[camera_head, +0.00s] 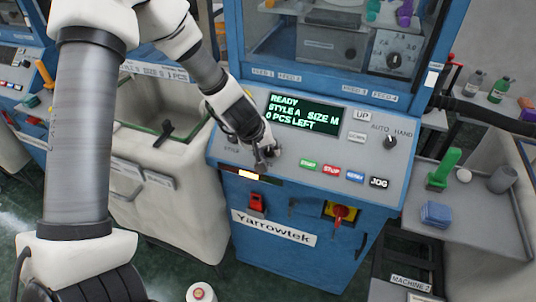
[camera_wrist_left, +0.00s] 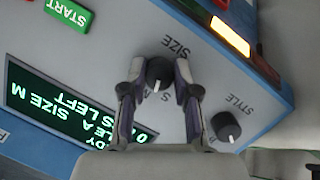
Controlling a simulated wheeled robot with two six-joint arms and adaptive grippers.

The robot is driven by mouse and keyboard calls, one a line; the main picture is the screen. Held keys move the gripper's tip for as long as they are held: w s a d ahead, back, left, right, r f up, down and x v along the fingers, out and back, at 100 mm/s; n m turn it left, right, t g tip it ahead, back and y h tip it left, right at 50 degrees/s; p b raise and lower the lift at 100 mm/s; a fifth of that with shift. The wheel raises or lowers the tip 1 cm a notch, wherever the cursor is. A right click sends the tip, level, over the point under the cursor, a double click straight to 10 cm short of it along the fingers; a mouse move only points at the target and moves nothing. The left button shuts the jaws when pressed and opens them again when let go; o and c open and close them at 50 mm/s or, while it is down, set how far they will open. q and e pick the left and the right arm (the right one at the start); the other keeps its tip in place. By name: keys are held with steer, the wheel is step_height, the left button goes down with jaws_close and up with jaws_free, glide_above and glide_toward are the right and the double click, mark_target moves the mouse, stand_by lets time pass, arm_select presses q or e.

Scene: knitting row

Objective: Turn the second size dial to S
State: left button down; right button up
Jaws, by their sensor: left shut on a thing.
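My left gripper (camera_head: 267,158) is at the left part of the sloped grey control panel (camera_head: 305,150) of the blue Yarrowtek machine. In the left wrist view its two fingers (camera_wrist_left: 158,76) are shut on the black size dial (camera_wrist_left: 158,71), one on each side, under the word SIZE. A pale pointer mark shows on the dial, but its position letters are mostly hidden by the fingers. The green-lit screen (camera_head: 304,114) reads READY, STYLE A, SIZE M, 0 PCS LEFT. My right gripper is not in view.
The style dial (camera_wrist_left: 226,126) sits close beside the gripper. START (camera_head: 308,165), STOP (camera_head: 332,170) and other buttons line the panel's lower edge. An AUTO/HAND switch (camera_head: 390,142) is at the right. A pale bin (camera_head: 165,165) stands left of the machine.

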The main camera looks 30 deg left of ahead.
arm_select(q)
steer(key=n+b, duration=0.3)
steer(key=shift+f+t+h, duration=0.15)
steer(key=shift+t+h, duration=0.15)
steer(key=shift+t, duration=0.1)
steer(key=shift+n+b, duration=0.85)
steer(key=shift+n, duration=0.15)
steer(key=shift+r+t, duration=0.2)
steer(key=shift+t, duration=0.1)
steer(key=c, duration=0.9)
jaws_free()
steer(key=shift+o, duration=0.2)
steer(key=shift+s+r, duration=0.1)
steer(key=shift+s, duration=0.05)
